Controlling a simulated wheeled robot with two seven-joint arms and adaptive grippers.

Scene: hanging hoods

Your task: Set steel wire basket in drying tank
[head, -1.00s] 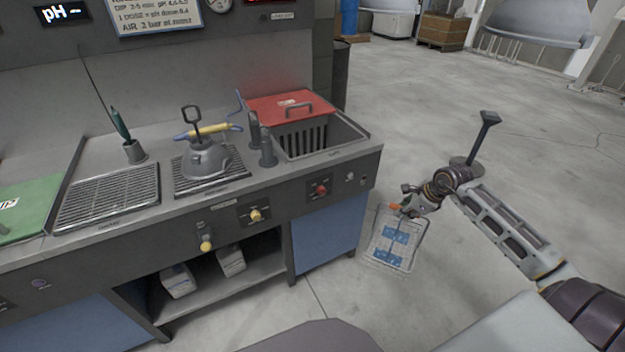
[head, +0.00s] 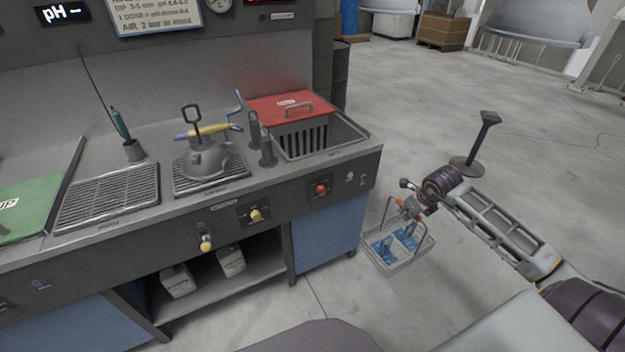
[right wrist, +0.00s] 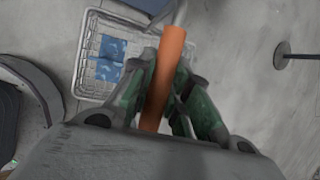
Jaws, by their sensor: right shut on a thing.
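The steel wire basket (head: 401,262) hangs from my right gripper (head: 408,208), to the right of the bench and above the floor. Blue pieces lie inside it. In the right wrist view the right gripper (right wrist: 165,95) is shut on the basket's orange handle grip (right wrist: 163,75), with the basket (right wrist: 88,80) beyond it. An open tank (head: 345,134) is sunk in the bench's right end. It has dark slots inside and a red lid (head: 290,106) over its back part. I cannot tell from a label whether this is the drying tank. My left gripper is out of view.
A grey kettle-like vessel (head: 205,160) with a yellow-handled tool stands on a grate left of the tank. Dark upright posts (head: 266,150) stand at the tank's left edge. A green lid (head: 30,205) lies far left. A floor stand (head: 480,140) is behind my right arm.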

